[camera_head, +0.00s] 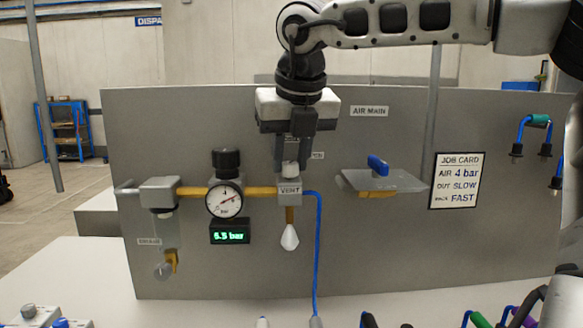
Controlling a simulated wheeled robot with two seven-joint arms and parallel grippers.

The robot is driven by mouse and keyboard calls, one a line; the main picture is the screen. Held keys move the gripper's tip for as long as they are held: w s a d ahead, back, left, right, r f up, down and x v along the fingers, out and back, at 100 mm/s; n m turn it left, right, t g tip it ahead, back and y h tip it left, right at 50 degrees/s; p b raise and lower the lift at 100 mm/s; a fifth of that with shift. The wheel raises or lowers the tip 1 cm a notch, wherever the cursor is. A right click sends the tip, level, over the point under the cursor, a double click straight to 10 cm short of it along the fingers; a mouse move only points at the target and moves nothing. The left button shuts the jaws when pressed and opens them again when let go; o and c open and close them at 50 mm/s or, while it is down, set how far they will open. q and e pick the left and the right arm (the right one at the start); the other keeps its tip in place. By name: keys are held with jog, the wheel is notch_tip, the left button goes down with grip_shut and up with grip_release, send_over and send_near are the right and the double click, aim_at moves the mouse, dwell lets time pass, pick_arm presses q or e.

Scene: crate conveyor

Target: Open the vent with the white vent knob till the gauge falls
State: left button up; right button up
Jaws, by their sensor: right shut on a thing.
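The white vent knob (290,169) sits on top of the grey block labelled VENT (289,190) on the panel. My right gripper (291,160) points down from above and is shut on the knob; its fingers hide part of it. The round gauge (224,200) is to the left, with a black knob (226,161) above it. The digital readout (230,233) under the gauge shows green figures, about 6.5 bar, though the first digit is hard to read. My left gripper is not in view.
A white cone-shaped part (289,237) hangs below the vent block, and a blue hose (319,250) runs down beside it. A job card (456,180) reads AIR 4 bar. Hoses and cables lie along the front.

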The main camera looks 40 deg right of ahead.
jog(key=m+h, duration=0.1)
jog(key=m, duration=0.1)
jog(key=shift+w+m+g, duration=0.1)
jog(key=shift+m+g, duration=0.2)
jog(key=shift+m, duration=0.1)
jog(key=m, duration=0.2)
jog(key=shift+a+r+m+g+h, duration=0.1)
jog(key=shift+m+g+h, duration=0.3)
jog(key=m+g+p, duration=0.1)
jog(key=m, duration=0.3)
jog(key=shift+w+h, duration=0.15)
jog(key=shift+h, duration=0.15)
jog(key=shift+m+g+p, duration=0.4)
jog(key=shift+m+g, duration=0.1)
jog(key=shift+m, duration=0.2)
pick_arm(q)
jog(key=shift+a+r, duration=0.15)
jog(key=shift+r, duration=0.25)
pick_arm(e)
jog(key=shift+m, duration=0.4)
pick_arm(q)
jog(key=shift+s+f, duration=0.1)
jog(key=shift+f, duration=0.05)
pick_arm(e)
jog(key=o, duration=1)
